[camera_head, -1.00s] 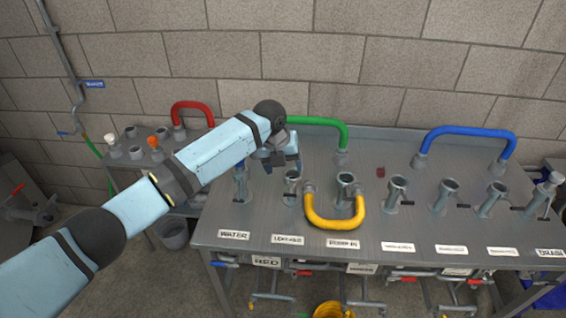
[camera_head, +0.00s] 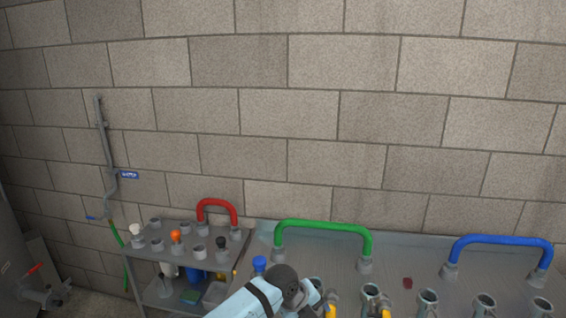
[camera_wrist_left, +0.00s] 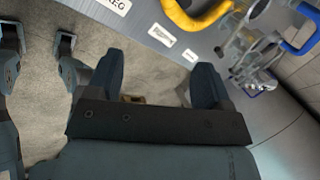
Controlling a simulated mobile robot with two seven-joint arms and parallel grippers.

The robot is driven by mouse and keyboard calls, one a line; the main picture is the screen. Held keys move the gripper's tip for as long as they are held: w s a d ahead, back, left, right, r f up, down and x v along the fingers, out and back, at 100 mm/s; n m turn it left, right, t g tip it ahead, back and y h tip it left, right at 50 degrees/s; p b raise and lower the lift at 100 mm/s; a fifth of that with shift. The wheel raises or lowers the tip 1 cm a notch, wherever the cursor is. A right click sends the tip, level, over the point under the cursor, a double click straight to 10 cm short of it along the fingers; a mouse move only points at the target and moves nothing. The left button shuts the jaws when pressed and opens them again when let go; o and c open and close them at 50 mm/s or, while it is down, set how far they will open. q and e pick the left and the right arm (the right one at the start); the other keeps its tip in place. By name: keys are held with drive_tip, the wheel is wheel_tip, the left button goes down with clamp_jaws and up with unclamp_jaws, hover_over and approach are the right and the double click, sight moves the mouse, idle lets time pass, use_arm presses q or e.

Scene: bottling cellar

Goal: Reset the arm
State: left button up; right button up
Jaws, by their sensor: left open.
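My left arm comes in at the bottom edge of the head view, and its dark wrist joint (camera_head: 286,285) is low over the bench. The left gripper itself is mostly cut off there. In the left wrist view my left gripper (camera_wrist_left: 158,84) is open, its two dark fingers apart with nothing between them. The grey floor shows beyond the fingers. A yellow bent pipe (camera_wrist_left: 198,16) and white labels on the bench front (camera_wrist_left: 160,34) are at the top of that view, apart from the fingers.
The metal bench (camera_head: 410,265) carries a green pipe (camera_head: 322,226), a blue pipe (camera_head: 503,241) and several open ports. A smaller rack (camera_head: 213,262) with a red pipe (camera_head: 217,204) and coloured plugs stands left.

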use_arm(q)
drive_tip(key=s+a+f+n+t+h+p, duration=0.1)
drive_tip(key=s+a+f+n+t, duration=0.1)
drive_tip(key=s+a+f+n, duration=0.45)
drive_tip(key=s+a+f+n+t+p, duration=0.2)
drive_tip(key=s+a+f+n+t, duration=0.1)
drive_tip(key=s+n, duration=0.6)
drive_tip(key=s+a+r+n+t+y+p, duration=0.1)
drive_tip(key=s+a+n+t+y+p, duration=0.1)
drive_tip(key=s+a+n, duration=1)
drive_tip(key=s+a+t+y, duration=0.1)
drive_tip(key=s+a, duration=0.2)
drive_tip(key=a, duration=0.2)
drive_tip(key=shift+a+t, duration=0.2)
drive_tip(key=shift+t, duration=0.2)
